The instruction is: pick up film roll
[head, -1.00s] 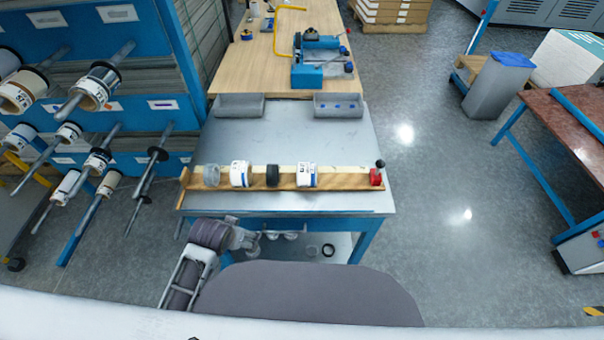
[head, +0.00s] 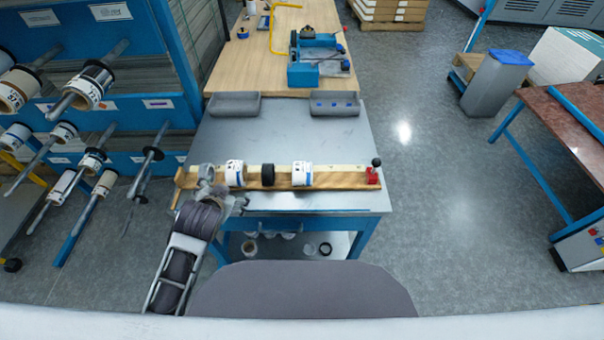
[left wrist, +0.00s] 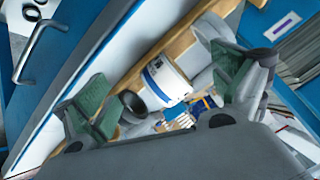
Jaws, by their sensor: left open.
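Several rolls sit in a row on a wooden rack on the grey table: a pale grey, see-through roll (head: 207,172) at the left end, a white printed roll (head: 235,173), a black roll (head: 268,175) and another white printed roll (head: 302,175). I cannot tell which one is the film roll. My left gripper (head: 226,198) is at the rack's left front, by the pale roll and the nearer white roll. In the left wrist view the open fingers (left wrist: 165,96) spread on either side of a white roll (left wrist: 165,80), with the black roll (left wrist: 132,106) close to the left finger. My right gripper is out of view.
The wooden rack (head: 340,179) runs along the table's front, with a red block (head: 372,175) and black knob at its right end. Two grey trays (head: 234,104) stand at the table's back. Spindles with rolls stick out from the blue rack (head: 130,75) at left. The table middle is clear.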

